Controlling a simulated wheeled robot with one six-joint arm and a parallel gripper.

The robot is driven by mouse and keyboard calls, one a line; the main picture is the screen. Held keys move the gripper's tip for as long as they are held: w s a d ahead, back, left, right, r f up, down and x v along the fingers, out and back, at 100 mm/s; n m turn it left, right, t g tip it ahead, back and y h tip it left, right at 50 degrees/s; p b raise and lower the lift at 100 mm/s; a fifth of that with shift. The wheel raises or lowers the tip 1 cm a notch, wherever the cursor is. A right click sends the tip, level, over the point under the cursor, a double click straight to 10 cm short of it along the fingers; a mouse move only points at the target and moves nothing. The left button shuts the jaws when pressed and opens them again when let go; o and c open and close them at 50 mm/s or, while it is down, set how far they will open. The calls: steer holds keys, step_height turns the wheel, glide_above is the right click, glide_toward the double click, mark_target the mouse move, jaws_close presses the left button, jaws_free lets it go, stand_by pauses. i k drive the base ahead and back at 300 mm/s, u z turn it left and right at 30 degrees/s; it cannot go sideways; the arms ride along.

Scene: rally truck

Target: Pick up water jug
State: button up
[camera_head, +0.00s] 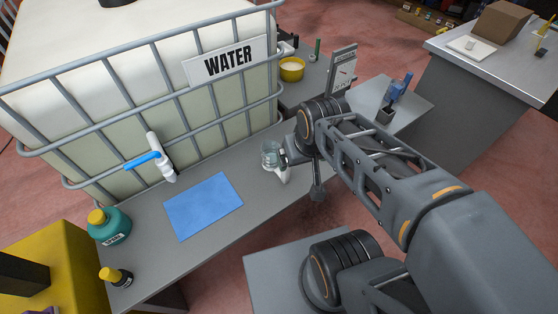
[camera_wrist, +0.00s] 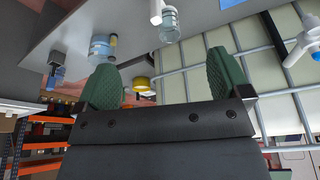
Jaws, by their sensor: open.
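My gripper (camera_wrist: 165,82) shows in the wrist view as two green ribbed fingertips, spread wide with nothing between them. The wrist view is upside down. A translucent blue jug-like container (camera_wrist: 100,47) stands on the grey bench beyond the left fingertip, apart from it. A clear container with a white part (camera_wrist: 170,24) stands nearer, at the top centre. It appears to be the clear container (camera_head: 269,156) beside my arm in the head view. I cannot tell for certain which one is the water jug. My arm hides the fingertips in the head view.
The caged WATER tank (camera_head: 140,100) has a blue-handled tap (camera_head: 158,160) over the bench. A blue mat (camera_head: 203,205), green bottle (camera_head: 110,228), small dark bottle (camera_head: 116,277) and yellow tub (camera_head: 291,69) are around it.

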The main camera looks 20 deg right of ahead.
mark_target(269, 148)
steer(key=u, duration=4.2)
steer(key=k, duration=1.1)
steer(key=z, duration=1.15)
